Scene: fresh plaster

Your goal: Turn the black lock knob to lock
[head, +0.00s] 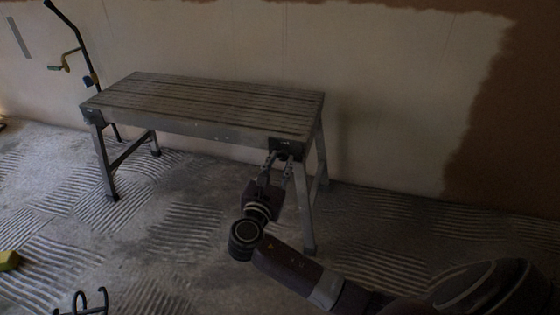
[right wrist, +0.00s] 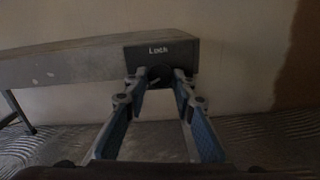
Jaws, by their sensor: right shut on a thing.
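A black lock knob (right wrist: 159,77) sits under a dark plate marked "Lock" (right wrist: 160,52) at the right end of a grey slatted work platform (head: 200,97). In the head view the knob (head: 283,155) is small and partly covered by my fingers. My right gripper (head: 279,162) reaches up to it from below and in front. In the right wrist view its two blue-padded fingers (right wrist: 157,80) have their tips at either side of the knob, shut on it. The knob's turn position is too dark to read.
The platform's right front leg (head: 304,210) stands close beside my right gripper. A wall with a brown plaster patch (head: 515,130) is behind. A dark hooked object (head: 85,303) and a yellow object (head: 9,260) lie at the lower left. The ridged floor between is mostly clear.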

